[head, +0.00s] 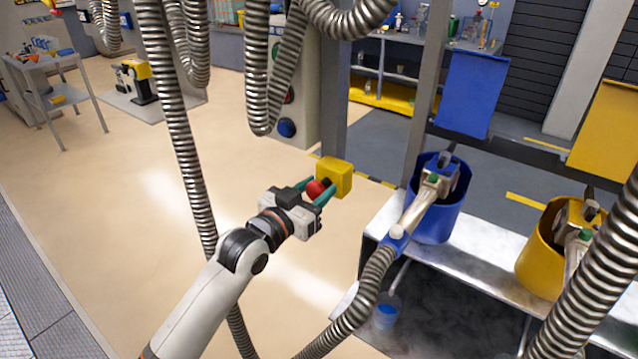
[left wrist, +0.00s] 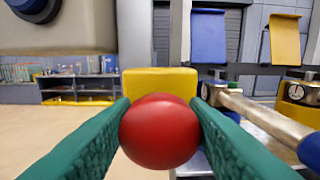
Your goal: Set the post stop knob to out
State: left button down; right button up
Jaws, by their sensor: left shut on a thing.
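The post stop knob (head: 317,188) is a round red knob on the front of a yellow box (head: 336,177), which is fixed to a grey post (head: 334,110). My left gripper (head: 318,190) is at the box with its green fingers on both sides of the knob, shut on it. In the left wrist view the red knob (left wrist: 160,131) fills the space between the two fingers, with the yellow box (left wrist: 160,82) right behind it. How far the knob stands out from the box is hard to tell. My right gripper is not in view.
Ribbed metal hoses (head: 185,130) hang near my left arm. A blue holder (head: 440,215) with a nozzle (head: 430,190) and a yellow holder (head: 545,260) stand on a metal bench at right. The floor (head: 130,200) at left is mostly clear.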

pick_arm(q)
jog(key=shift+f, duration=0.1)
jog(key=c, duration=1.3)
grip_release()
jog(key=o, duration=0.5)
jog(key=shift+s+a, duration=0.15)
jog(key=b+v, duration=0.3)
jog(key=v, duration=0.9)
